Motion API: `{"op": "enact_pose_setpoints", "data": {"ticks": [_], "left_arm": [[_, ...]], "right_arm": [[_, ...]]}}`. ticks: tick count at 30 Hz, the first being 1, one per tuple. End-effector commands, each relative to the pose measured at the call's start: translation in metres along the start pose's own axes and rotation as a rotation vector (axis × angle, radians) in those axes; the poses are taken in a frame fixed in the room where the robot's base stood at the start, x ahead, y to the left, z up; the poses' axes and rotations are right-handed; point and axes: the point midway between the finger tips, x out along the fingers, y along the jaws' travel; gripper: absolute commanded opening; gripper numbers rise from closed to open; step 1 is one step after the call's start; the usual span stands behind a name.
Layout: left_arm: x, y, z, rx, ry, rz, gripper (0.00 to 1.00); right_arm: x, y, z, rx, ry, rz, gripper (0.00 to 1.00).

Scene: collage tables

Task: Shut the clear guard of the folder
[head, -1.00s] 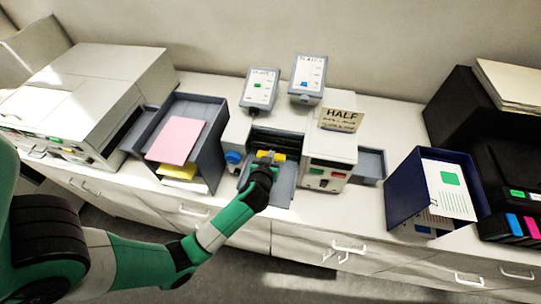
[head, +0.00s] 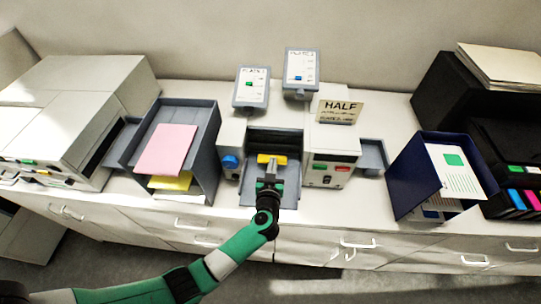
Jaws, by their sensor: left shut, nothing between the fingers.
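The folder (head: 329,148) is the pale machine in the middle of the counter, with a dark recess (head: 276,142) between its two sides and a grey tray (head: 251,188) in front. A yellow piece (head: 267,159) shows at the front of the recess. I cannot make out the clear guard or tell its angle. My left gripper (head: 271,172) is shut and empty. It is in front of the recess, just below the yellow piece; I cannot tell whether they touch. My right gripper is out of view.
A HALF sign (head: 340,110) stands on the folder, and two labelled panels (head: 301,67) rise behind it. A grey bin with pink sheets (head: 167,149) is at the left, a blue bin (head: 408,179) at the right. Little counter is free beside the folder.

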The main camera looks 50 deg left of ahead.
Motion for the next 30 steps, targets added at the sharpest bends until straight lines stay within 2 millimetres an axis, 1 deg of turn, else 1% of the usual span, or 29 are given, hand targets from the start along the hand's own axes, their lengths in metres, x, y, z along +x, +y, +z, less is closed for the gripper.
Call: {"op": "enact_pose_setpoints", "data": {"ticks": [5, 8, 10, 11, 12, 15, 18, 21, 24, 30], "left_arm": [[-0.004, -0.001, -0.018, 0.0, 0.0, -0.001, 0.0], [-0.008, 0.0, -0.036, 0.001, 0.0, 0.0, 0.0], [-0.011, 0.002, -0.052, 0.001, 0.001, 0.002, 0.0], [-0.015, 0.002, -0.047, 0.001, 0.001, 0.005, 0.0], [-0.026, 0.003, -0.038, 0.0, 0.001, 0.007, 0.0], [-0.054, 0.003, -0.039, 0.001, 0.001, 0.009, 0.0], [-0.078, 0.003, -0.04, 0.001, 0.001, 0.008, 0.0], [-0.095, 0.003, -0.041, 0.0, 0.001, 0.007, 0.0], [-0.105, 0.002, -0.042, 0.001, 0.001, 0.005, 0.0], [-0.109, 0.001, -0.042, 0.001, 0.001, 0.002, 0.0]], "right_arm": [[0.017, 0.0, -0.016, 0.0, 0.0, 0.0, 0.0], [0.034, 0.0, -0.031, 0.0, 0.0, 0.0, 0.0], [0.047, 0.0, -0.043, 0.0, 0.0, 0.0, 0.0], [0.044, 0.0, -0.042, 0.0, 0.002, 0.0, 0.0], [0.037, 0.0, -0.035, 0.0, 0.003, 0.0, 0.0], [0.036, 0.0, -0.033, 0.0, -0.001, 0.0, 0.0], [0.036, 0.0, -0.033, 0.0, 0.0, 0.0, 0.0], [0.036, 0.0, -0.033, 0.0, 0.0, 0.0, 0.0], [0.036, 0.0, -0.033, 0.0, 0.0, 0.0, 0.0], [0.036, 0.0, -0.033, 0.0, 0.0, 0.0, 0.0]]}}
